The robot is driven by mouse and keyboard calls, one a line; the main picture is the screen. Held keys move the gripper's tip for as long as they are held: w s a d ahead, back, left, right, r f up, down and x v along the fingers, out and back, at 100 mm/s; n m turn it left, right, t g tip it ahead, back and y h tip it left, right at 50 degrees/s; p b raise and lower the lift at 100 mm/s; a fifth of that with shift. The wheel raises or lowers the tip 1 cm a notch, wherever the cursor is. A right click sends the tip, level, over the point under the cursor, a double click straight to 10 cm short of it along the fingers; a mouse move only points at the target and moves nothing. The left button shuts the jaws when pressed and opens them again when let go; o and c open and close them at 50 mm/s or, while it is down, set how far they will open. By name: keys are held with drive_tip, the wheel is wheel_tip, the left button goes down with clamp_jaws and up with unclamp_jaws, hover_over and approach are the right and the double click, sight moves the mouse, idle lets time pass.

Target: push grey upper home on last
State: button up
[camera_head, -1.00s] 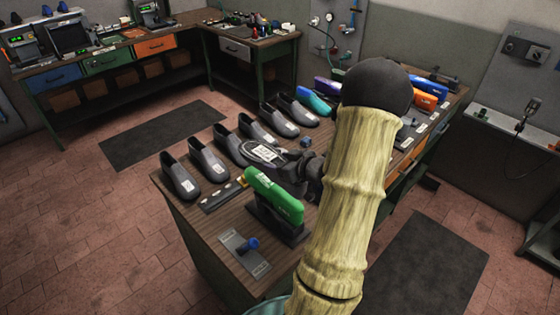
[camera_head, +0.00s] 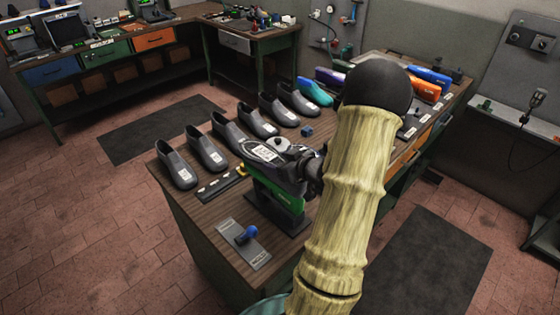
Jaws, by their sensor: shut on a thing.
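The green last (camera_head: 286,198) stands on a dark stand (camera_head: 291,223) near the front of the bench, partly hidden. A dark grey upper with a white label (camera_head: 262,153) is over the last and covers its top; a strip of green shows below it. I cannot tell how far the upper sits down on the last. My gripper (camera_head: 298,157) is shut on this upper, above the last, and its fingers are hard to make out against the dark upper.
Several grey uppers (camera_head: 177,166) stand in a row along the bench's left edge. A plate with a blue knob (camera_head: 246,236) lies in front of the stand. A small blue cube (camera_head: 307,131), a teal last (camera_head: 315,92) and an orange last (camera_head: 424,89) are farther back.

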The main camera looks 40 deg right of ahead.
wheel_tip(320, 180, down, 2)
drive_tip(key=shift+f+b, duration=0.1)
drive_tip(key=shift+b, duration=0.55)
drive_tip(key=shift+f+b, duration=0.4)
drive_tip(key=shift+f, duration=0.1)
drive_tip(key=c, duration=0.3)
drive_tip(key=shift+f, duration=0.3)
drive_tip(key=shift+w+f+b, duration=0.1)
drive_tip(key=shift+f+b, duration=0.15)
drive_tip(key=shift+b, duration=0.15)
drive_tip(key=shift+f, duration=0.15)
drive_tip(key=shift+a+f+b, duration=0.15)
drive_tip(key=shift+f+b, duration=0.1)
drive_tip(key=shift+b, duration=0.05)
drive_tip(key=shift+f+b, duration=0.4)
drive_tip(key=shift+f, duration=0.15)
drive_tip(key=shift+s+f, duration=0.3)
drive_tip(key=shift+f, duration=0.05)
